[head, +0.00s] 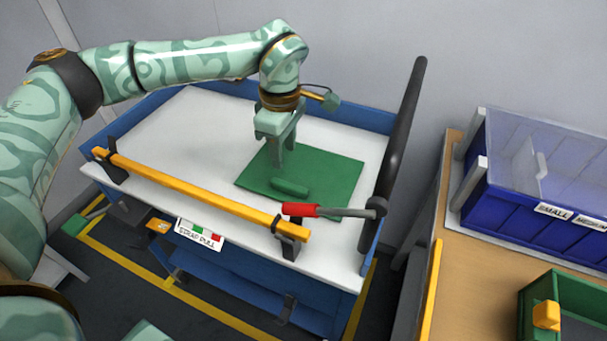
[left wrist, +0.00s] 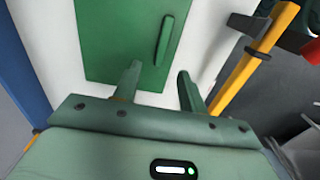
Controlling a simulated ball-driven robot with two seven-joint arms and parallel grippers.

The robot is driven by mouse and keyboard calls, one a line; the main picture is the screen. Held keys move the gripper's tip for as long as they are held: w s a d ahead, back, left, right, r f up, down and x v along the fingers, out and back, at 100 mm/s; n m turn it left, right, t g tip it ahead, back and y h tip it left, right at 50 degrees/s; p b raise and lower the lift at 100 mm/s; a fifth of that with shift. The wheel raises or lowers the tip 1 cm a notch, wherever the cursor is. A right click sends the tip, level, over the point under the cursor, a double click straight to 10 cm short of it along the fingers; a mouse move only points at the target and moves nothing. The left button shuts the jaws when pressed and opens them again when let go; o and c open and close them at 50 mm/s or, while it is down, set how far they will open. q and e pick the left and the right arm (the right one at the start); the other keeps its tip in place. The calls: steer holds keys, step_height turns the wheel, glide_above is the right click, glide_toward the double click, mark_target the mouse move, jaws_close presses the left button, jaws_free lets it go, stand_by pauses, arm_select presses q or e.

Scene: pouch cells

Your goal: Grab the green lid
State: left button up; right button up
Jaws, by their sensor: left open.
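The green lid (head: 338,178) is a flat square plate with a raised bar handle (head: 290,187). It lies on the white top of a blue cart. In the left wrist view the lid (left wrist: 112,40) shows ahead of the fingers, with its handle (left wrist: 165,40) upright in the picture. My left gripper (head: 281,168) points down above the lid, close to the handle. In the left wrist view my left gripper (left wrist: 158,80) is open and empty, with white surface and green lid between its fingers. My right gripper is in neither view.
A yellow bar (head: 190,188) runs along the cart's front edge. A lever with a red grip (head: 300,209) crosses the lid's near right side. A dark upright post (head: 401,130) stands at right. Beyond are a blue bin (head: 515,216) and a green box (head: 535,297). The white top's left is clear.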

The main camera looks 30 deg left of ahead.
mark_target(284, 183)
arm_select(q)
step_height(284, 183, down, 4)
steer(key=shift+w+r+b, duration=0.1)
steer(key=shift+b, duration=0.35)
steer(key=shift+f, duration=0.4)
steer(key=f+b, duration=0.2)
steer(key=f, duration=0.1)
steer(key=f+b, duration=0.1)
steer(key=f, duration=0.1)
steer(key=shift+s+a+f, duration=0.1)
steer(key=shift+s, duration=0.2)
jaws_close()
